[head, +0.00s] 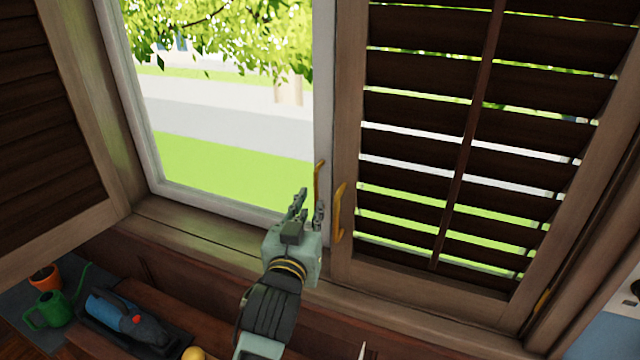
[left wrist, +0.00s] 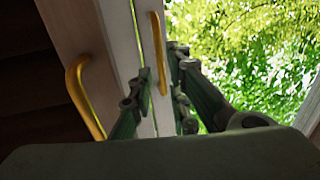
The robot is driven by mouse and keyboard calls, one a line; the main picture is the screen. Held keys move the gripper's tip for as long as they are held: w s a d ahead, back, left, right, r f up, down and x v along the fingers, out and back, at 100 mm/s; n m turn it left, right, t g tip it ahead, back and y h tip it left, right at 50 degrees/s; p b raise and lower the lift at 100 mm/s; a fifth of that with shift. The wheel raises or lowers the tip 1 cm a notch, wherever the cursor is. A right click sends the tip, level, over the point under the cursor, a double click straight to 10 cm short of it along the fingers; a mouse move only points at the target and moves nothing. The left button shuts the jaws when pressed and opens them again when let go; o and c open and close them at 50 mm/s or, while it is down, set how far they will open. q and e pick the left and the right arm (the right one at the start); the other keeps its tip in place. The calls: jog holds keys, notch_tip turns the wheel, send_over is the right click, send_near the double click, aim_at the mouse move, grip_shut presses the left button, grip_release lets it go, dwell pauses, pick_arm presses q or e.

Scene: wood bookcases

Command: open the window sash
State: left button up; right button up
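The window sash (head: 320,100) has a white frame and clear glass and appears closed in its frame. Its thin brass handle (head: 319,180) stands on the sash's right edge; it also shows in the left wrist view (left wrist: 158,50). My left gripper (head: 309,203) is right at the lower part of this handle. In the left wrist view its fingers (left wrist: 163,95) are spread, with the handle between their tips. I cannot tell whether either finger touches it. My right gripper is not in view.
A louvered shutter (head: 420,150) covers the right half, its brass handle (head: 340,212) close beside my gripper. Another shutter (head: 50,130) stands swung open at left. Below the sill are a green watering can (head: 50,311), an orange pot (head: 45,278) and a blue tool (head: 125,315).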

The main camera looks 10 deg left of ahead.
aim_at(316, 194)
pick_arm(q)
jog(key=w+p, duration=0.1)
jog(key=w, duration=0.2)
jog(key=shift+w+r, duration=0.15)
jog(key=shift+w, duration=0.25)
jog(key=shift+w+f+p, duration=0.2)
jog(key=shift+w+p, duration=0.2)
jog(key=shift+w, duration=0.95)
grip_shut()
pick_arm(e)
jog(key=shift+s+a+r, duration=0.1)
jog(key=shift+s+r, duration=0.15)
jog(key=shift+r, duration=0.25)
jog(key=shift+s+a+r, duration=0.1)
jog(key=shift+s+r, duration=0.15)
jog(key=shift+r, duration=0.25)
